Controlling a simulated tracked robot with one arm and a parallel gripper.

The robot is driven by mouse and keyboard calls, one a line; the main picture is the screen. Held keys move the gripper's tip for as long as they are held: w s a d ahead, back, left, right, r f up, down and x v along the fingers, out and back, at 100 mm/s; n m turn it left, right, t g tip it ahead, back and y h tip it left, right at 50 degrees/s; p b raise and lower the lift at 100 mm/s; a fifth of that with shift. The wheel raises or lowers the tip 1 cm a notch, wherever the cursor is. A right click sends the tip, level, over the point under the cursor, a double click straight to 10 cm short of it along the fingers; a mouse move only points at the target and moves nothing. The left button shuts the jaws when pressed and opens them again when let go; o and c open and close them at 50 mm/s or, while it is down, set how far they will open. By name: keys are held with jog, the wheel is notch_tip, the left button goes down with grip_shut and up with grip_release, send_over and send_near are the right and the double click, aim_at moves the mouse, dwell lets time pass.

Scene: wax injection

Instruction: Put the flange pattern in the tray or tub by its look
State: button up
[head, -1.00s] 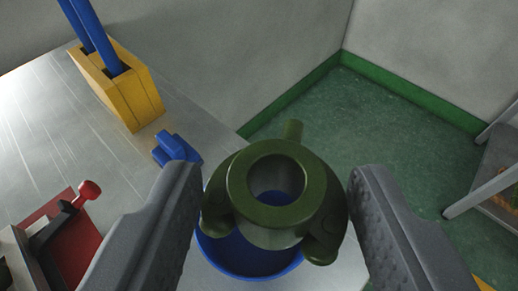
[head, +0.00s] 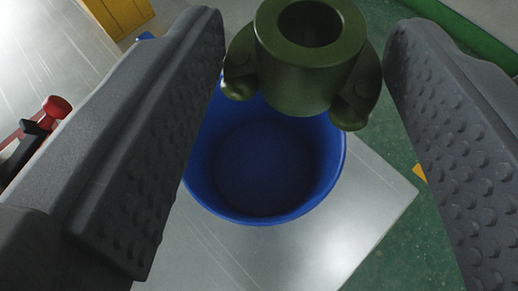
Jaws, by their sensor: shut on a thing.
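The flange pattern (head: 300,82) is dark green, with a round hollow hub and rounded lobes at its sides. It sits between the fingertips of my gripper (head: 306,45), which is shut on it by the lobes. The blue tub (head: 335,165) stands on the metal bench, below the flange pattern in the view. The inside of the tub that shows is empty. The flange pattern hides the tub's far rim. The flange pattern looks whole from this side; its underside is hidden. No tray can be made out.
A yellow block (head: 122,14) stands at the upper left, with a bit of a blue object near it. A red-knobbed clamp (head: 55,107) is at the left, partly behind my finger. The bench (head: 350,215) ends at the right, with green floor beyond.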

jog(key=shift+f, duration=0.4)
jog(key=o, duration=1)
jog(key=shift+o, duration=0.2)
jog(key=shift+s, duration=0.1)
jog(key=v, duration=1.3)
jog(key=shift+s, duration=0.3)
jog(key=shift+r, duration=0.1)
